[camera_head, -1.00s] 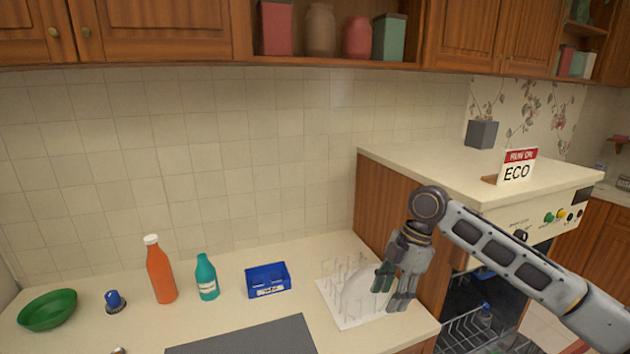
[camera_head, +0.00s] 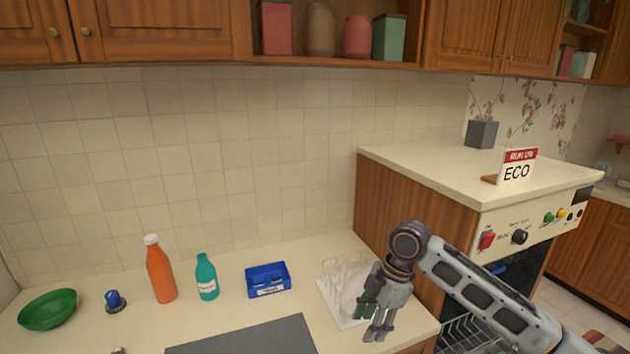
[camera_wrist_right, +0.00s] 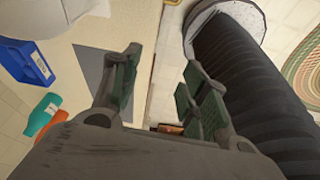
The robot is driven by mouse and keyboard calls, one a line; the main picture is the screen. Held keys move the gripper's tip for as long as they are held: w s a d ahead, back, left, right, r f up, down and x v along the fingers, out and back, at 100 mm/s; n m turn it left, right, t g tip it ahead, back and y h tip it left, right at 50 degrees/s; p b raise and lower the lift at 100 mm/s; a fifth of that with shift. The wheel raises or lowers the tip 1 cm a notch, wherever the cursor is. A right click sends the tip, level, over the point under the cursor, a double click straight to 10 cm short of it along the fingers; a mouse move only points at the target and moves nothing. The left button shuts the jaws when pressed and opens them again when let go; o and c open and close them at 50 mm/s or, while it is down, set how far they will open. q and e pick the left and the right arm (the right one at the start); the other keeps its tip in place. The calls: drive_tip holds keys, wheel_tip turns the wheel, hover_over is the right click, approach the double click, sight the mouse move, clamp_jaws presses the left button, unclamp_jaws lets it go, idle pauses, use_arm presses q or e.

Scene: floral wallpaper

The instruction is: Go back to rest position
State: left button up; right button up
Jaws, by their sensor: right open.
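My right gripper (camera_head: 372,322) is in the head view, low over the right end of the counter, in front of the white dish rack (camera_head: 335,312). Its arm comes in from the lower right. In the right wrist view its green-padded fingers (camera_wrist_right: 158,92) stand apart with nothing between them. A clear or white plate in the rack is partly hidden behind the gripper. My left gripper is in neither view.
On the counter are a green bowl (camera_head: 48,309), an orange bottle (camera_head: 160,272), a teal bottle (camera_head: 207,280) and a blue box (camera_head: 268,281). The dishwasher (camera_head: 535,235) stands open at right, its wire rack (camera_head: 465,335) below my arm. An ECO sign (camera_head: 518,168) stands on top.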

drive_tip(key=shift+s+a+f+m+t+y, duration=0.5)
drive_tip(key=shift+s+a+f+m+t, duration=1.4)
drive_tip(key=shift+s+f+m, duration=3.4)
drive_tip(key=s+d+f+m+h, duration=0.2)
drive_tip(key=s+d+f+m, duration=0.25)
drive_tip(key=d, duration=0.25)
drive_tip(key=s+d+f+m+h, duration=0.25)
drive_tip(key=s+d+m, duration=0.2)
drive_tip(key=d, duration=0.25)
wheel_tip(320, 180, down, 33)
drive_tip(key=s+n+g, duration=0.1)
drive_tip(key=s, duration=0.1)
drive_tip(key=s+d+f, duration=0.1)
drive_tip(key=s+f, duration=0.9)
drive_tip(key=s, duration=0.1)
drive_tip(key=s+d+f+g, duration=0.1)
drive_tip(key=s+d+f, duration=0.1)
drive_tip(key=s+f, duration=0.8)
drive_tip(key=shift+s+d+f, duration=0.15)
drive_tip(key=shift+s+d, duration=0.1)
drive_tip(key=shift+s, duration=0.7)
